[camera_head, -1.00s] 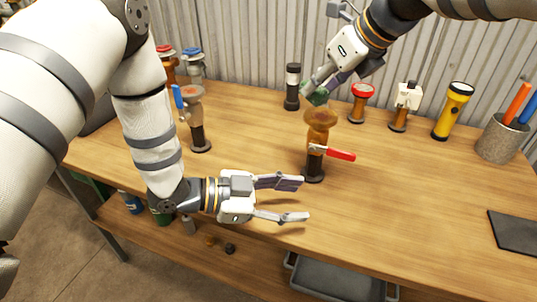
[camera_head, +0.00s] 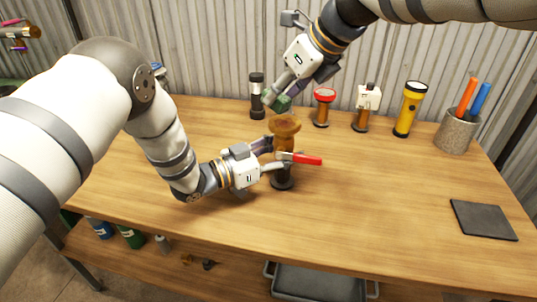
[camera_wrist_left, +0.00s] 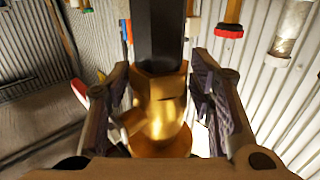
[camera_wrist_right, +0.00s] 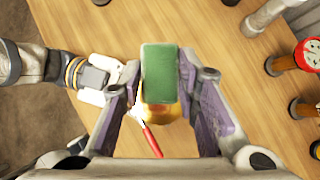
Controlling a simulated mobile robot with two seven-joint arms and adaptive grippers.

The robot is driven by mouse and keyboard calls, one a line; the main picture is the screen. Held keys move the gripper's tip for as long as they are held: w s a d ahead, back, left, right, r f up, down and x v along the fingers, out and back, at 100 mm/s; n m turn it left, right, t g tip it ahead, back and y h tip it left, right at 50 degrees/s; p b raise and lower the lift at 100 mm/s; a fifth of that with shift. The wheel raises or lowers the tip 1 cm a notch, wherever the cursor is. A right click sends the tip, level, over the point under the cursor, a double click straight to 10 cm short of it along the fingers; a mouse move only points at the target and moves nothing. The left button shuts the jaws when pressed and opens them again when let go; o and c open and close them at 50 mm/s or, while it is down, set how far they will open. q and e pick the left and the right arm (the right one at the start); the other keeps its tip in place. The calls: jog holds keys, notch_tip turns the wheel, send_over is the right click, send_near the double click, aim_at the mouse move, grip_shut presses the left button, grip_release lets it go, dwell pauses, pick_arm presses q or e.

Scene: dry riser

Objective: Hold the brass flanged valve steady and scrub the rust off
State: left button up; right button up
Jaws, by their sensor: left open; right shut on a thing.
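The brass flanged valve (camera_head: 284,141) stands upright on the table, with a rusty brown top flange, a dark base and a red lever handle (camera_head: 307,160) pointing right. My left gripper (camera_head: 272,156) is open, with its fingers on either side of the valve body. In the left wrist view the brass body (camera_wrist_left: 158,115) sits between the two fingers, with gaps beside it. My right gripper (camera_head: 275,98) is shut on a green scrubbing pad (camera_wrist_right: 160,74) and holds it just above the flange. In the right wrist view the pad hides most of the valve.
Behind the valve stand a dark cylinder (camera_head: 257,96), a red-topped valve (camera_head: 324,106), a white-topped valve (camera_head: 367,108) and a yellow flashlight (camera_head: 410,108). A pen cup (camera_head: 456,132) and a dark mat (camera_head: 484,219) are at the right.

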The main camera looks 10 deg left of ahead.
pick_arm(q)
jog(key=shift+c, duration=0.4)
grip_shut()
dwell(0.4)
